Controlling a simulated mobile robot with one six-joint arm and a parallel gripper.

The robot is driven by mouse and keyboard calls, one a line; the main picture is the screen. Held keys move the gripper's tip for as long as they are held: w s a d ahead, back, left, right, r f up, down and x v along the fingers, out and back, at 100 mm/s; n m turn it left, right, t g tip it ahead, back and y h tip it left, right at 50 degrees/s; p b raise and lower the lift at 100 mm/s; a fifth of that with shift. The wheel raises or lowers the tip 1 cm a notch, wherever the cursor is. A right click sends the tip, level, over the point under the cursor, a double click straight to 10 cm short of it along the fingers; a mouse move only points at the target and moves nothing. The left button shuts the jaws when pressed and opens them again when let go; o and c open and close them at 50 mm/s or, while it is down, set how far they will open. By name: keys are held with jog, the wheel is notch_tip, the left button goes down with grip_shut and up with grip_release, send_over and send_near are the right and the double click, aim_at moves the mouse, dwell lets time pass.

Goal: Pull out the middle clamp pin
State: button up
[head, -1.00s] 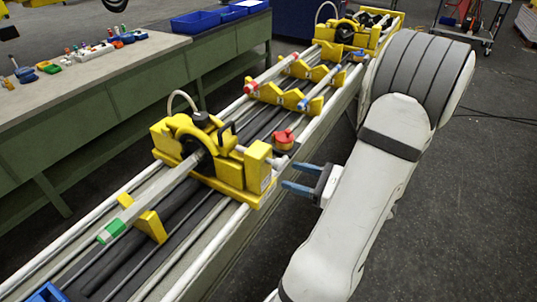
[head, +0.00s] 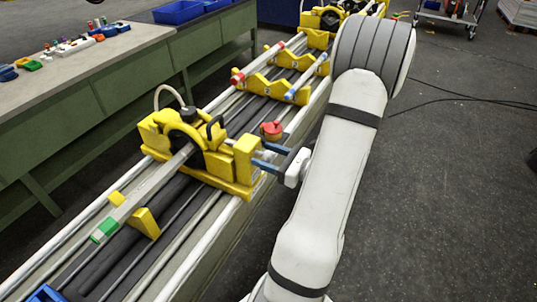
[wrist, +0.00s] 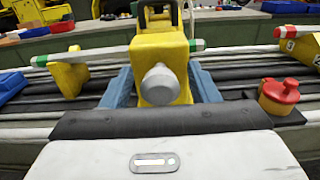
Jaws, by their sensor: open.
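In the wrist view, a grey round-ended clamp pin (wrist: 160,85) sticks out of the front of a yellow clamp block (wrist: 158,52) toward the camera. The same yellow clamp (head: 200,150) sits on the rails in the head view, where I cannot make out the pin behind the fingers. My gripper (head: 258,156) is open at the clamp's right side. In the wrist view its two blue fingers (wrist: 161,72) stand left and right of the pin and the block's lower part. I cannot tell whether either finger touches.
A red knob (head: 271,130) stands just beyond the fingers and also shows at right in the wrist view (wrist: 279,95). More yellow supports (head: 277,78) lie farther along the rails. A green workbench (head: 130,85) is at left.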

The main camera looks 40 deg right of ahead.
jog(key=shift+c, duration=0.4)
grip_shut()
